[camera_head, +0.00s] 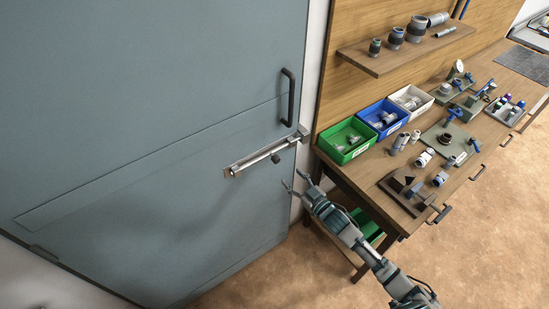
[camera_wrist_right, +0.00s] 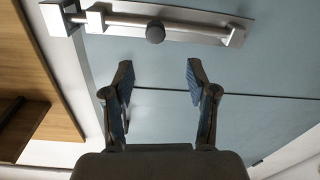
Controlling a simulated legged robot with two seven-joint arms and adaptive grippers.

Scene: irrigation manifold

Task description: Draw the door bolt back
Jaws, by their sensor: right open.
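The door bolt (camera_head: 262,157) is a silver rod on a plate on the blue-grey door (camera_head: 150,110), below the black handle. Its right end reaches the bracket (camera_head: 301,134) at the door frame. A dark round knob (camera_head: 276,159) sticks out of the bolt. In the right wrist view the bolt plate (camera_wrist_right: 200,25) crosses the top, with the knob (camera_wrist_right: 155,32) above the gap between my fingers. My right gripper (camera_head: 294,181) is open and empty, below and right of the knob and apart from it; its two fingers show in the right wrist view (camera_wrist_right: 158,85). My left gripper is not in view.
A black vertical door handle (camera_head: 289,97) is above the bolt. A wooden workbench (camera_head: 345,172) stands right of the door, with green (camera_head: 345,153), blue (camera_head: 383,128) and white bins and several fittings. A shelf (camera_head: 385,58) hangs above it. The door face around the bolt is clear.

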